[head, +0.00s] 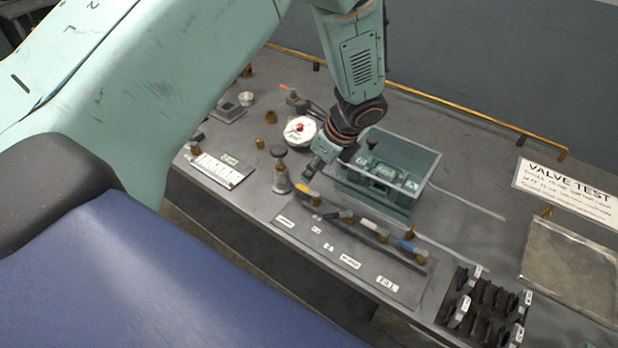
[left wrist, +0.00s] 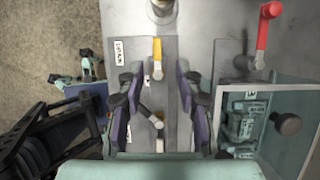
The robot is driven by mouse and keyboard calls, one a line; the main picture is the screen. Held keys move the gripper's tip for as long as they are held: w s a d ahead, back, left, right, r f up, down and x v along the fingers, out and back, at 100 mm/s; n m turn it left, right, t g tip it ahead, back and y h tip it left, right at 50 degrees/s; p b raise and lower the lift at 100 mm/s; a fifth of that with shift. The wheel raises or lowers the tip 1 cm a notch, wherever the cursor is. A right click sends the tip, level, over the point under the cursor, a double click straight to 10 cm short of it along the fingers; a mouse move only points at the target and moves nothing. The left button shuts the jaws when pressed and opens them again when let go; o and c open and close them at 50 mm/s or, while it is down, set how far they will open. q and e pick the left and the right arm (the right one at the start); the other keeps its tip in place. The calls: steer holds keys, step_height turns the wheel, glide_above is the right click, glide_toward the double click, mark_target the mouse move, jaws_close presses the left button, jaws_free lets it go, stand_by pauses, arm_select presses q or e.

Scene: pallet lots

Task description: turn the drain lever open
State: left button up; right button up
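A row of small valves on a grey plate (head: 345,262) runs along the bench's front edge in the head view, with yellow, white and blue levers. The yellow lever (head: 307,191) is at the row's left end. In the left wrist view the yellow lever (left wrist: 157,49) points straight up the picture, beyond and between my fingertips. My left gripper (head: 312,174) is over that end of the row. In the left wrist view my left gripper (left wrist: 159,82) has its fingers apart, nothing held. My right gripper is not seen.
A clear-walled box (head: 400,185) stands close behind the valve row. A red lever (left wrist: 268,28) is beyond it in the left wrist view. A round gauge (head: 300,131) and a brass-and-steel post (head: 281,172) stand left. A black rack (head: 483,305) is at the right.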

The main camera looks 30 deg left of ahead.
mark_target(301, 186)
arm_select(q)
steer(key=x, duration=0.5)
steer(key=shift+s+a+f, duration=0.1)
steer(key=shift+s+a, duration=0.2)
steer(key=shift+s, duration=0.1)
steer(key=shift+w+f, duration=0.25)
steer(key=shift+f, duration=0.25)
steer(key=shift+s, duration=0.1)
steer(key=shift+a, duration=0.15)
steer(key=shift+c, duration=1.3)
jaws_close()
